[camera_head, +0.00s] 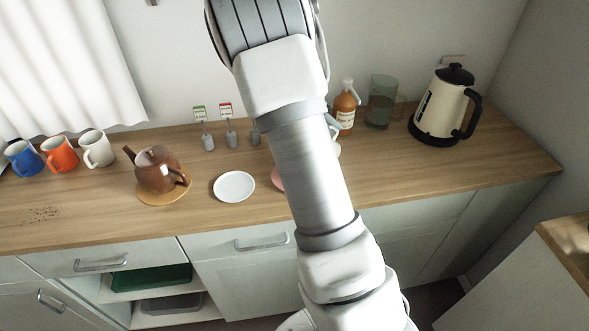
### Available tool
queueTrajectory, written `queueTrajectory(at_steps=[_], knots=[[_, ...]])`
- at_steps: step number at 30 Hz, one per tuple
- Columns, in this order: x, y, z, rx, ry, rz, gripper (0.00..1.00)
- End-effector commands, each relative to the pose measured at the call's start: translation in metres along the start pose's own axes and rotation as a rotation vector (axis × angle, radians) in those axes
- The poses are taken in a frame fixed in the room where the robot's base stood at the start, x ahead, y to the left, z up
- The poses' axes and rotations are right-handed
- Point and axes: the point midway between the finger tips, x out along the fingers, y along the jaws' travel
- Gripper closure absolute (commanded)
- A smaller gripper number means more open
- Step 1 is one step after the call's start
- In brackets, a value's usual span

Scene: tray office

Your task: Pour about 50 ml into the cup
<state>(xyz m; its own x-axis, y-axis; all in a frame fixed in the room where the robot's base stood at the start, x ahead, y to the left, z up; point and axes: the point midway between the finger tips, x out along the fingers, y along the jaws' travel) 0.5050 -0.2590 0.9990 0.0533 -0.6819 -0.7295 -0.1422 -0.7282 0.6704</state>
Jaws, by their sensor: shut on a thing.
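My gripper is not visible; my arm crosses the middle of the picture and hides part of the counter. Several mugs stand at the left: a blue mug (22,158), an orange mug (60,154) and a white mug (96,148). A brown teapot (158,172) stands on a round wooden trivet (165,199). A pale cup-like thing (337,149) shows only partly at my arm's right edge, with a light blue curved piece above it. A glass container (381,102) at the back right seems to hold some liquid.
An amber bottle (345,108) and a cream-and-black kettle (444,104) stand at the back right. A white plate (234,187) and a partly hidden pink plate (277,179) lie near the middle. Small tag holders (231,134) stand behind. Dark specks (40,214) lie front left.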

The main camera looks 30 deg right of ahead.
Motion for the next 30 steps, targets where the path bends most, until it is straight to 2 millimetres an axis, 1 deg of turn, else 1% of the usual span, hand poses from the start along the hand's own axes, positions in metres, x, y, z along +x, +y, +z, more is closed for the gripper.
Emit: queueTrajectory(at_steps=[17, 30], knots=[[-0.008, -0.002, 0.0, -0.002, 0.019, 0.09, 1.0], [-0.018, -0.001, -0.001, -0.001, 0.039, 0.186, 1.0]])
